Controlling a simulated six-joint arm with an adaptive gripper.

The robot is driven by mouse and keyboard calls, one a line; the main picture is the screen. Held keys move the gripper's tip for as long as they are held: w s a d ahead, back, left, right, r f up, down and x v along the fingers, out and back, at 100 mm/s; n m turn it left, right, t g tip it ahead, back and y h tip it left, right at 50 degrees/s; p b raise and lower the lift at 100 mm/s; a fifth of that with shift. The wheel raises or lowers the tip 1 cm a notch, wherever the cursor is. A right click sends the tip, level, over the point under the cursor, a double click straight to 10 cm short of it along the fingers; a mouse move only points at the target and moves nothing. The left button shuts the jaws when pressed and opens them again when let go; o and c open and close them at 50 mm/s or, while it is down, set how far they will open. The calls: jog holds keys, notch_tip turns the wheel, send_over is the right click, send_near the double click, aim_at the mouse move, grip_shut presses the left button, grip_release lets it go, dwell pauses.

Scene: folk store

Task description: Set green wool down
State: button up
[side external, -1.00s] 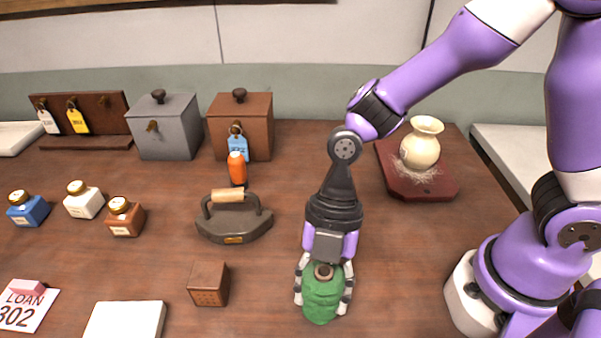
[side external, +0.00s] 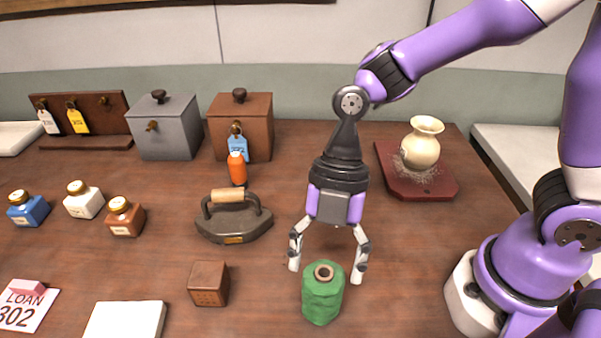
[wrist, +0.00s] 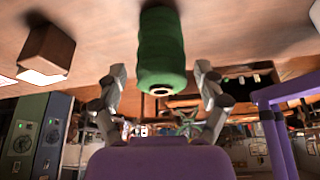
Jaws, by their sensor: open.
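The green wool (side external: 322,295) is a spool with a brown core, standing upright on the wooden table near its front. My gripper (side external: 327,276) is open and empty, raised above and slightly behind the spool, with its fingers spread to either side of its top. In the wrist view the green wool (wrist: 161,50) shows at the top centre, beyond and between the open fingertips of my gripper (wrist: 160,76). No finger appears to touch it.
A small brown wooden block (side external: 208,284) stands left of the wool. A cream vase (side external: 420,146) sits on a red board (side external: 440,188) at the right. The table right of the wool is clear.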

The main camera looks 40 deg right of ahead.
jog(key=v, duration=0.7)
jog(key=d+r+m+t+h, duration=0.2)
jog(key=d+m+t, duration=0.2)
jog(key=d+m, duration=0.3)
jog(key=d+r+m+t+h, duration=0.2)
jog(key=d+m+t, duration=0.2)
jog(key=m, duration=1.3)
jog(key=d, duration=0.3)
jog(key=shift+s+d, duration=0.2)
jog(key=shift+s, duration=0.05)
